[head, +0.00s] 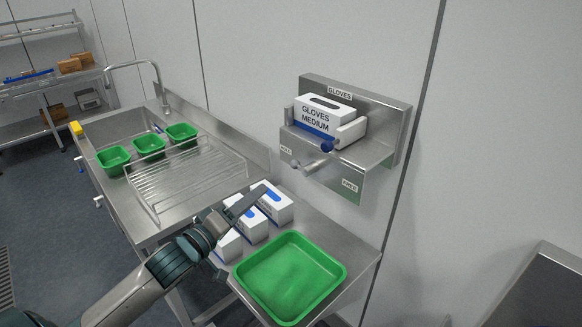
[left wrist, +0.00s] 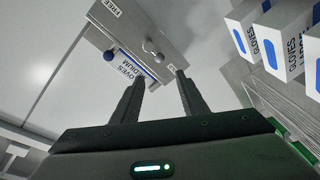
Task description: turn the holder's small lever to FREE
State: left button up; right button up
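The steel holder (head: 318,85) is on the wall with a glove box (head: 325,115) in it. Its front panel has a FREE label (head: 349,185) at lower right and a partly legible label (head: 286,151) at left. A short grey lever (head: 312,166) sticks out of the front, its rounded end nearer the left label. A blue knob (head: 329,146) sits above and right of it. My left gripper (head: 254,198) is below and left of the holder, apart from it. In the left wrist view its fingers (left wrist: 158,82) are open and empty, with the holder (left wrist: 165,22) beyond them, upside down. My right gripper is not in view.
White glove boxes (head: 275,207) stand on the steel bench beside my left gripper. A green tray (head: 338,266) lies below the holder. A wire rack (head: 185,170) and several small green trays (head: 113,157) are further left. The space in front of the holder looks clear.

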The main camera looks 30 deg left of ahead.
aim_at(292, 167)
pick_arm(q)
jog(key=w+p, duration=0.2)
jog(key=w, duration=0.3)
jog(key=w+d+p, duration=0.1)
jog(key=w+p, duration=0.1)
jog(key=w, duration=0.3)
jog(key=w+d+p, duration=0.1)
jog(key=w+p, duration=0.1)
jog(key=w, duration=0.3)
jog(key=shift+w+r, duration=0.1)
jog(key=shift+r, duration=0.05)
jog(key=shift+w+d, duration=0.15)
jog(key=shift+w, duration=0.4)
jog(key=c, duration=0.9)
grip_shut()
